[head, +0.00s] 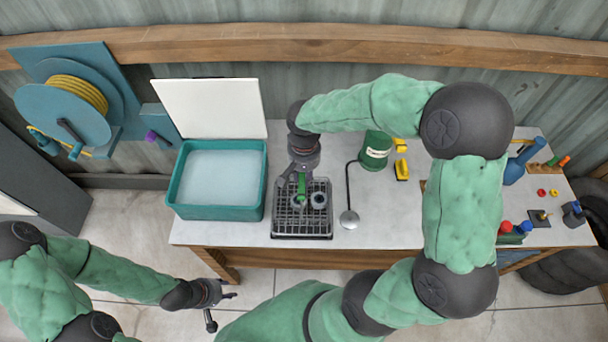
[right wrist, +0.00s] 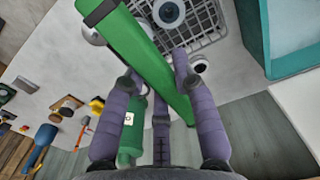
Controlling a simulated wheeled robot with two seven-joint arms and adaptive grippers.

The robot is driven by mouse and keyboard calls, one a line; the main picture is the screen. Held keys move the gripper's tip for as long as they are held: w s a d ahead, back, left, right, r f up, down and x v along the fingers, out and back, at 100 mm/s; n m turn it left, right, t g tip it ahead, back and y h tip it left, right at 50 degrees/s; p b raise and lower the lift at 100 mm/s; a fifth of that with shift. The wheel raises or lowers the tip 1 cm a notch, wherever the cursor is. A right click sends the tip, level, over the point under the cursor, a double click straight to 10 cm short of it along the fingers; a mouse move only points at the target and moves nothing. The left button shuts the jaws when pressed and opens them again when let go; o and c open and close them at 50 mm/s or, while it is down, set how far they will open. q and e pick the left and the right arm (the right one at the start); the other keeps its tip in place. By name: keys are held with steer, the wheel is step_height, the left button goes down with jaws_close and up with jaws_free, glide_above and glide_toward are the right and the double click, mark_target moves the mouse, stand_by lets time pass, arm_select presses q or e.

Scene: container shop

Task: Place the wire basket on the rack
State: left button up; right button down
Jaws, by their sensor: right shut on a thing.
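My right gripper (head: 301,174) is over the table and shut on the green handle (head: 303,187) of the wire basket (head: 290,220). The handle also shows as a long green bar (right wrist: 143,55) between the fingers in the right wrist view. Grey round parts (head: 318,199) lie in the basket. A dark frame edge (head: 302,236) runs along the basket's front, seemingly the rack; I cannot tell whether the basket rests on it or hangs just above. My left gripper (head: 222,305) is open and empty, low in front of the table.
A teal basin (head: 218,214) with a raised white lid stands left of the basket. A green canister (head: 375,150), a metal disc on a dark stem (head: 349,219) and yellow items (head: 402,169) are to its right. Tools stand at the far right. The table front right of the basket is partly clear.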

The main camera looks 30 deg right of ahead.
steer(key=shift+f, duration=0.15)
steer(key=shift+f, duration=0.15)
steer(key=c, duration=1)
jaws_free()
steer(key=shift+r, duration=0.2)
step_height(320, 180, up, 12)
steer(key=shift+r+p, duration=0.1)
steer(key=shift+p, duration=0.65)
